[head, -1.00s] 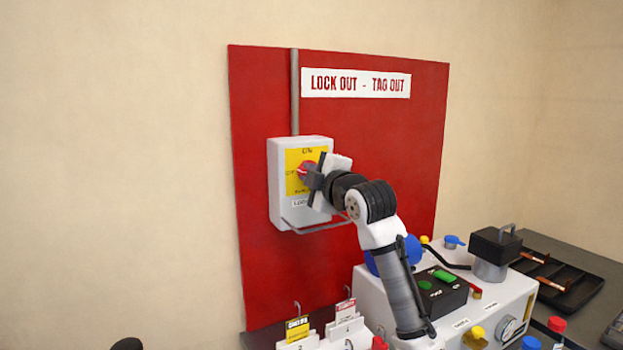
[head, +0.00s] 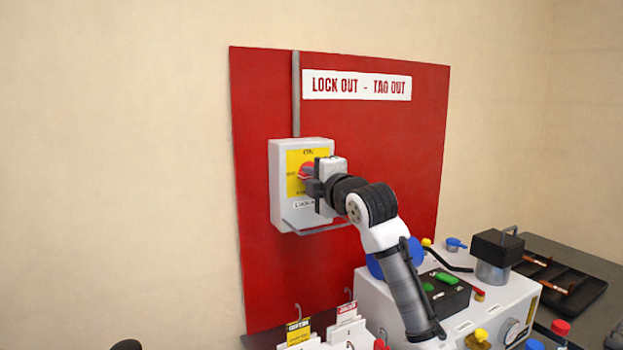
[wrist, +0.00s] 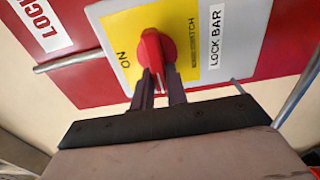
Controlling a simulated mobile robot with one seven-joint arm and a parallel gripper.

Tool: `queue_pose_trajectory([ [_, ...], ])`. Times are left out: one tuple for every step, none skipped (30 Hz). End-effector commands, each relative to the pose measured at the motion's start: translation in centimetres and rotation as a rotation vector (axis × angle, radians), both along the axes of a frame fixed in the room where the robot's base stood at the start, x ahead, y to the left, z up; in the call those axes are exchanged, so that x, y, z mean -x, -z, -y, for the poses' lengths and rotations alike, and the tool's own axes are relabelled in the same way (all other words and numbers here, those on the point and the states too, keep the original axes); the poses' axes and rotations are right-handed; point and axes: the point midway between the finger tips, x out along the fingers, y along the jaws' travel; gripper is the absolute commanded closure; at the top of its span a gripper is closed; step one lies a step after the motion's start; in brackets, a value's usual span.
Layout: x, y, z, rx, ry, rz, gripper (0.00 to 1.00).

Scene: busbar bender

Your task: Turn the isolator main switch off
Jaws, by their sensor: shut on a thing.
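The isolator main switch is a grey box (head: 285,208) with a yellow plate (head: 293,183) on the red board. Its red rotary handle (wrist: 152,50) sits on the yellow plate, with the word ON to its left in the wrist view. My gripper (wrist: 159,80) is shut on the narrow lower part of the red handle, one finger on each side. In the head view the gripper (head: 312,187) reaches the handle from the right and partly hides it. The box bears a LOCK BAR label (wrist: 215,36).
A grey conduit (head: 296,95) runs up from the box, and a thin metal bar (head: 318,230) passes below it. A white machine (head: 375,305) with knobs stands below my arm. Tag holders (head: 298,335) stand at the front. A dark tray (head: 560,282) lies at right.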

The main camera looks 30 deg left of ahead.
Motion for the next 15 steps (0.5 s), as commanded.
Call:
queue_pose_trajectory([
  [0.06,0.13,-0.07,0.004,-0.001,0.0,1.0],
  [0.06,0.13,-0.07,0.004,-0.001,0.0,1.0],
  [0.06,0.14,-0.07,0.004,-0.001,0.0,0.84],
  [0.07,0.14,-0.08,0.004,-0.001,0.0,0.8],
  [0.06,0.13,-0.07,0.004,-0.001,0.0,0.76],
  [0.05,0.12,-0.07,0.004,-0.001,0.0,0.71],
  [0.06,0.11,-0.06,0.004,-0.001,0.0,0.67],
  [0.05,0.1,-0.05,0.002,-0.001,0.0,0.64],
  [0.05,0.09,-0.05,0.002,-0.001,0.0,0.64],
  [0.04,0.08,-0.05,0.002,-0.001,0.0,0.64],
  [0.03,0.08,-0.04,0.002,-0.001,0.0,0.64],
  [0.04,0.07,-0.03,0.002,0.0,0.0,0.64],
  [0.03,0.06,-0.03,0.002,0.0,0.0,0.64],
  [0.03,0.06,-0.03,0.001,0.0,0.0,0.64],
  [0.03,0.05,-0.02,0.001,0.0,0.0,0.64],
])
